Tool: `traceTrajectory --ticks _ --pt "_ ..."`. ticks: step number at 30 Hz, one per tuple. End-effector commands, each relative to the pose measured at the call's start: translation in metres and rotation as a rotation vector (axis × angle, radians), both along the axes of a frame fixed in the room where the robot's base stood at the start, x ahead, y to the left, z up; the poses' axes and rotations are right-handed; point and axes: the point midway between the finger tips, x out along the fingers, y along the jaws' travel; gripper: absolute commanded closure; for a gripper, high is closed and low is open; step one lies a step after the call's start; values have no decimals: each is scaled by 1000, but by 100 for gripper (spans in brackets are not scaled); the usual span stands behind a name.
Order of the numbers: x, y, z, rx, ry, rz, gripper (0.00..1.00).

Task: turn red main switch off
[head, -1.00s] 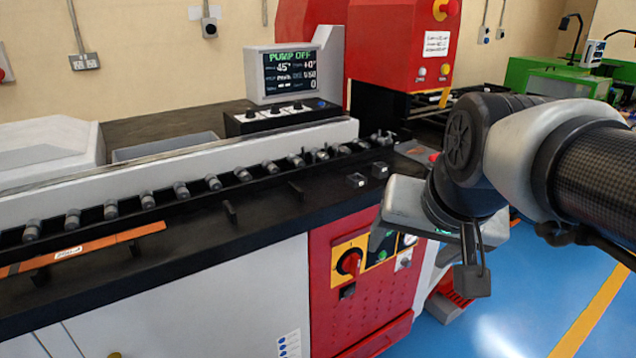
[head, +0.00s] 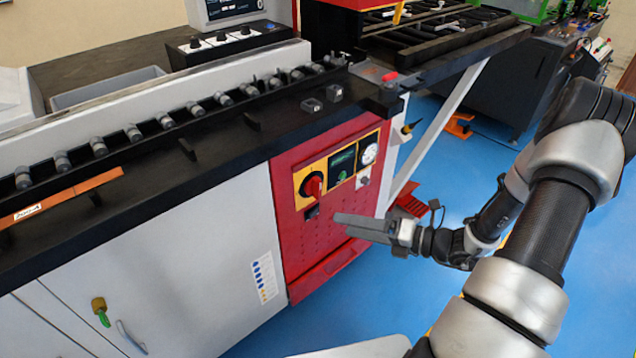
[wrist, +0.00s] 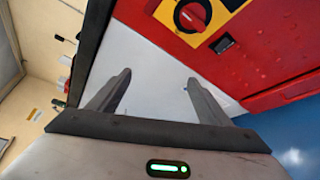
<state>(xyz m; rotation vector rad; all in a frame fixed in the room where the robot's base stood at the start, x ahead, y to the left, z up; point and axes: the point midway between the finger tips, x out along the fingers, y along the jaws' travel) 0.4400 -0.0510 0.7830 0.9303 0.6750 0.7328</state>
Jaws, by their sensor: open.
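The red main switch (head: 312,185) is a round rotary knob on a yellow plate, on the red front panel of the machine. In the wrist view the switch (wrist: 191,15) is at the top, right of centre, beyond my gripper's fingers. My gripper (head: 345,225) is in front of the red panel, below and to the right of the switch in the head view. In the wrist view my gripper (wrist: 158,92) has its two fingers well apart with nothing between them. It appears apart from the switch.
A small display (head: 342,165) and a round gauge (head: 369,153) are right of the switch. A black block (head: 311,212) sits just below it. The black bench edge overhangs above the panel. Blue floor (head: 440,190) lies open to the right.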

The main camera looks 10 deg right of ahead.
Motion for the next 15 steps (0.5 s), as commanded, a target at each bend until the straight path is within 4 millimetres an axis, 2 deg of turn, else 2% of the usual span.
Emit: traceTrajectory --ticks 1,3,6,10,15 --pt "2 -9 -9 121 49 -111 28" --pt "6 -22 -19 256 97 -241 28" --pt "9 -37 -30 391 141 -373 28" --pt "11 -47 -37 470 165 -451 28" --pt "25 -40 -39 478 167 -457 28"
